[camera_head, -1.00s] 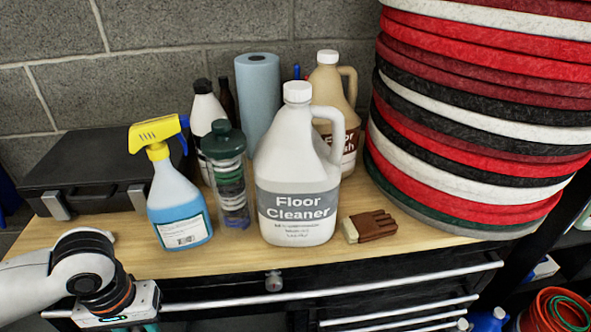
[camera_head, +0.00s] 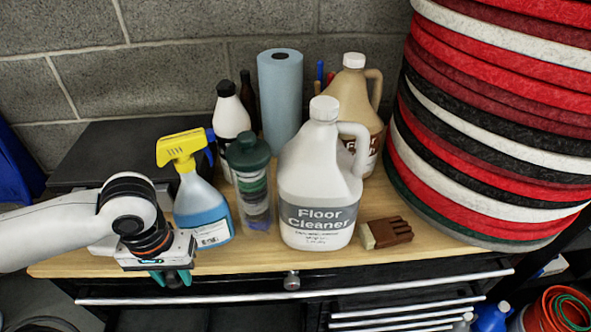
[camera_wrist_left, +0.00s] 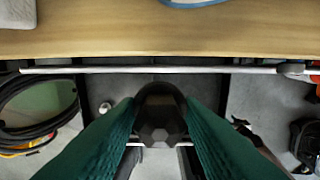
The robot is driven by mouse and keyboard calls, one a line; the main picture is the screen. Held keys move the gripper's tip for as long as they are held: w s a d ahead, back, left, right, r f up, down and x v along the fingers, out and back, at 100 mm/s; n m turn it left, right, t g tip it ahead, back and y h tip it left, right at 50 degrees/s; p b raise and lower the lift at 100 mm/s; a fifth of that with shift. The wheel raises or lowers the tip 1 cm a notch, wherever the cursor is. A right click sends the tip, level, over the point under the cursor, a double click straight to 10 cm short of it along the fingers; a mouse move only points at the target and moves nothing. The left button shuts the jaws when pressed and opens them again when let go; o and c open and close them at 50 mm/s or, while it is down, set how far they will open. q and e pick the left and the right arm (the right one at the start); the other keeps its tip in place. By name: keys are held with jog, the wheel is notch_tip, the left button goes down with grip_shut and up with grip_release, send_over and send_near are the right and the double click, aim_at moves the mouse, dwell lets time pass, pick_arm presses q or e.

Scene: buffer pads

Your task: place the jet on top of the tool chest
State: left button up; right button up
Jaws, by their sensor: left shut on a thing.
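The tool chest (camera_head: 255,258) is a black cabinet with a light wooden top and silver drawer handles. Its wooden top also shows across the upper part of the left wrist view (camera_wrist_left: 160,42). My left gripper (camera_head: 172,278) has teal fingers and points down at the chest's front edge, left of centre. In the left wrist view it is shut on the jet (camera_wrist_left: 160,112), a small black piece with a faceted end. The jet is just in front of the wooden top, not over it. In the head view the jet is mostly hidden by the gripper. My right gripper is not in view.
On the top stand a spray bottle (camera_head: 203,208), a green-lidded clear container (camera_head: 254,190), a floor cleaner jug (camera_head: 318,180), a brown brush or glove (camera_head: 387,233) and a tall stack of pads (camera_head: 490,130). A black case (camera_head: 100,155) lies behind my arm. A front strip of wood is bare.

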aim_at(171, 274)
pick_arm(q)
notch_tip(171, 274, up, 9)
jog(key=p, duration=0.7)
jog(key=shift+s, duration=0.1)
jog(key=shift+d+f, duration=0.15)
jog(key=shift+f, duration=0.2)
